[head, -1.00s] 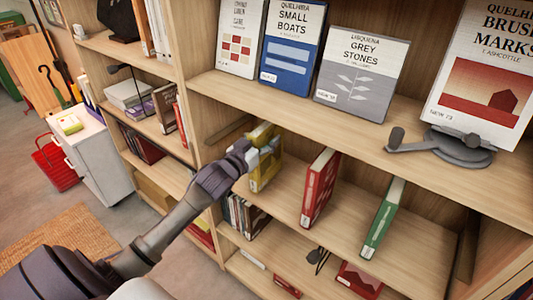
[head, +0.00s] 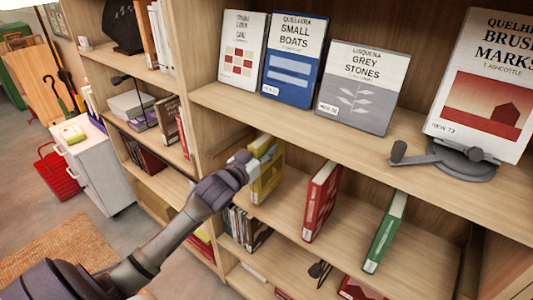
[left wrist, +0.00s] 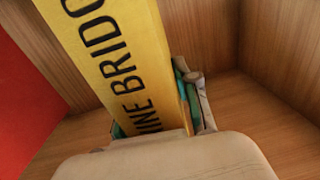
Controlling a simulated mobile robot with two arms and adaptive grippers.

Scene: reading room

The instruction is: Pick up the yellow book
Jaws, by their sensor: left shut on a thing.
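The yellow book (head: 266,172) stands upright on the middle shelf, left of a red book, in the head view. In the left wrist view the yellow book (left wrist: 118,60) shows its spine with dark lettering, large and close. My left gripper (head: 262,155) is shut on the yellow book, its fingers on either side of it near the upper part. In the left wrist view a fingertip shows at the book's right side, and the pale gripper body covers the book's near end. Whether the book touches the shelf cannot be told. My right gripper is not in view.
A red book (head: 321,201) and a green book (head: 385,231) stand farther right on the same shelf board (head: 345,215). The upper shelf (head: 300,118) with display books overhangs the yellow book. A shelf upright (head: 187,95) is close on the left.

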